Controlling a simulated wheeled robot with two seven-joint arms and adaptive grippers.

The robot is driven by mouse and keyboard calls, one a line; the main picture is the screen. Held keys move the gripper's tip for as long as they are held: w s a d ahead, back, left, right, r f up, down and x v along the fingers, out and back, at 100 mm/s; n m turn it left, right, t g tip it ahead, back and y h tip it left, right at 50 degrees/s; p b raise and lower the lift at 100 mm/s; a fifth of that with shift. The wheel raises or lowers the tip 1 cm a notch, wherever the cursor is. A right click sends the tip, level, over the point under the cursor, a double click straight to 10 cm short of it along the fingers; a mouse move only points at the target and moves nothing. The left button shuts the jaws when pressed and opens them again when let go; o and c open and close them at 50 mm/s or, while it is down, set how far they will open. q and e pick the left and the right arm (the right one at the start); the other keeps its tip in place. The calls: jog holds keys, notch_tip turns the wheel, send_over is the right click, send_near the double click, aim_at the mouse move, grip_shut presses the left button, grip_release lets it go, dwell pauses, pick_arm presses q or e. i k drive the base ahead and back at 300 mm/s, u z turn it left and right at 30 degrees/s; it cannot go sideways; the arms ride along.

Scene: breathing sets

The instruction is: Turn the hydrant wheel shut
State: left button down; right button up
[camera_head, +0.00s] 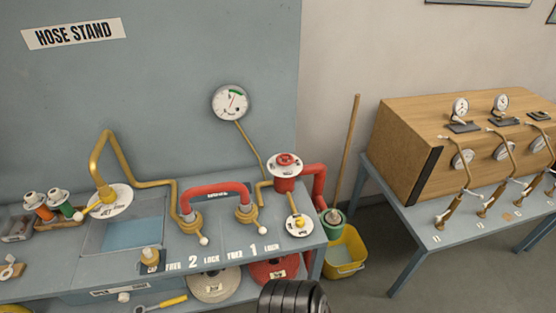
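The hydrant is a red standpipe at the right end of the grey hose stand bench. On its top is a small red wheel (284,158) over a white round plate. A red pipe (318,178) runs from it to the right and down. I cannot tell from here how far the wheel is turned.
A pressure gauge (230,102) is on the wall behind. A red hose loop (216,188) joins two brass valves left of the wheel. A yellow bucket (345,252) with a mop stands right of the bench. Another table (450,232) holds a wooden cabinet.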

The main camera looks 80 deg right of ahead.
aim_at(285, 158)
jog(key=k, duration=1)
jog(key=z, duration=0.15)
